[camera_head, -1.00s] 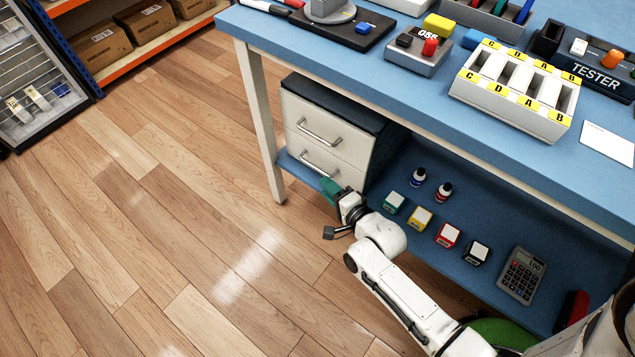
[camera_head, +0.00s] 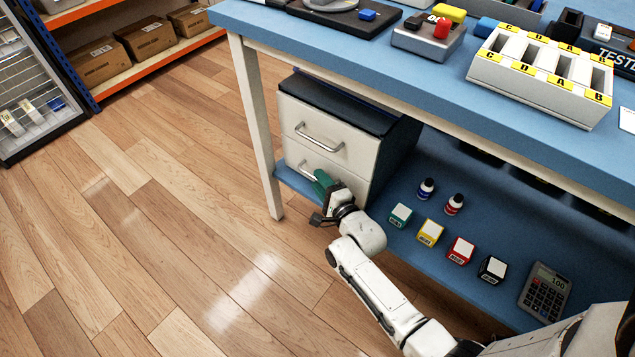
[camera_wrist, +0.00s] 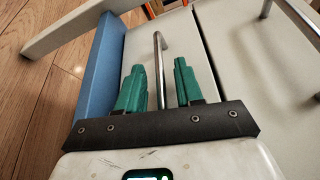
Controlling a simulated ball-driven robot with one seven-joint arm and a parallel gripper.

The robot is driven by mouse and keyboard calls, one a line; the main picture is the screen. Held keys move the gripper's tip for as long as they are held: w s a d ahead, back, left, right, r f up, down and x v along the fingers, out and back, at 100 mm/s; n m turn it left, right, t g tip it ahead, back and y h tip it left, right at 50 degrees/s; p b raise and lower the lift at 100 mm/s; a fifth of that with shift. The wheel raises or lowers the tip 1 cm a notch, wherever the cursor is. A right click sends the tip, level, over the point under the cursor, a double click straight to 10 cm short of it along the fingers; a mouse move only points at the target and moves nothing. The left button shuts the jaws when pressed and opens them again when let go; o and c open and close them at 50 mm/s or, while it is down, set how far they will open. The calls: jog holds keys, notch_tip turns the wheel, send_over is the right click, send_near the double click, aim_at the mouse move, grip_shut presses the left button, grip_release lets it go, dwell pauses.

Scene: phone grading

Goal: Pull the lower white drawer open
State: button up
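The lower white drawer (camera_head: 305,166) is in a small two-drawer cabinet on the blue lower shelf, and its front looks flush with the upper drawer's. My gripper (camera_head: 319,181) is at this drawer's front and hides part of its metal handle. In the wrist view my gripper (camera_wrist: 158,80) has two green fingers standing apart. The lower handle (camera_wrist: 159,55) runs into the gap between them, with space visible on both sides. The lower drawer's front (camera_wrist: 175,40) lies behind the fingers.
The upper drawer (camera_head: 325,128) has its own bar handle. A table leg (camera_head: 258,130) stands left of the cabinet. Small bottles, coloured boxes and a calculator (camera_head: 545,292) lie on the shelf (camera_head: 400,245) to the right. The workbench top (camera_head: 400,65) overhangs the cabinet. Wood floor (camera_head: 150,240) is clear at left.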

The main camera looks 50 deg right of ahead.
jog(key=shift+x, duration=0.95)
grip_shut()
